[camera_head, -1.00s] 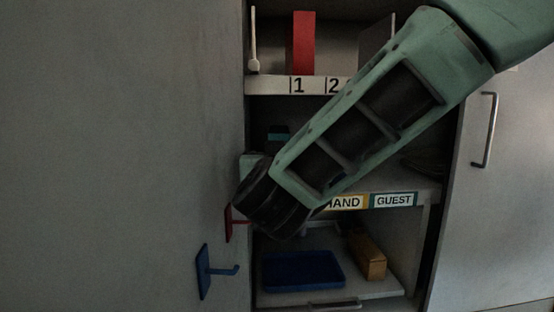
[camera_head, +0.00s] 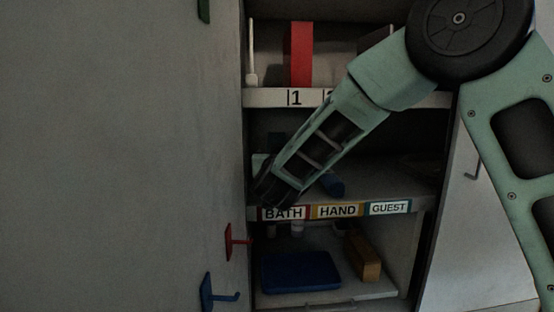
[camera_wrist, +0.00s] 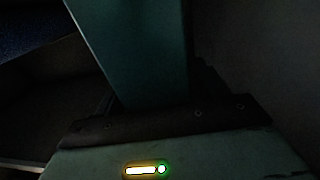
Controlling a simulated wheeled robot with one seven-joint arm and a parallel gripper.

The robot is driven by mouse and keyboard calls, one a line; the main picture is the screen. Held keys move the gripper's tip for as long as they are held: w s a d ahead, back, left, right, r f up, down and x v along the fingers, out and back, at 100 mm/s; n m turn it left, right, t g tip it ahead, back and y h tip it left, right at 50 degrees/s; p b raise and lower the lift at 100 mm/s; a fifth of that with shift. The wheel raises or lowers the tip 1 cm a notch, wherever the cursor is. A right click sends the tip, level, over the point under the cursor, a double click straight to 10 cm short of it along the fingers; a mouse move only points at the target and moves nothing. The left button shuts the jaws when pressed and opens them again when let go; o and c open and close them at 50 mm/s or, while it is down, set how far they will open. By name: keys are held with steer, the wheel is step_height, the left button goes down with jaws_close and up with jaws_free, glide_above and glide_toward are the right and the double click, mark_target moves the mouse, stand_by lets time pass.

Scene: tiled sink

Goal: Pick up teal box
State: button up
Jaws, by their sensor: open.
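The teal box (camera_wrist: 140,50) fills the upper middle of the wrist view, upright and slightly tilted in the picture, very close in front of my gripper. My gripper (camera_head: 268,188) is at the left end of that shelf, just above the label strip. It is open, with nothing seen held. Its fingertips are hidden in the head view and too dark to make out in the wrist view.
A blue cylinder (camera_head: 333,184) lies on the middle shelf right of my arm. A red block (camera_head: 301,55) stands on the upper shelf. Below are a blue tray (camera_head: 300,272) and an orange-brown box (camera_head: 364,258). The cabinet's left panel carries red (camera_head: 230,241) and blue hooks (camera_head: 207,292).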

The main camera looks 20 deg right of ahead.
steer(key=shift+w+d, duration=0.15)
steer(key=shift+w, duration=0.45)
steer(key=c, duration=1.3)
steer(key=shift+r, duration=0.1)
steer(key=shift+r, duration=0.1)
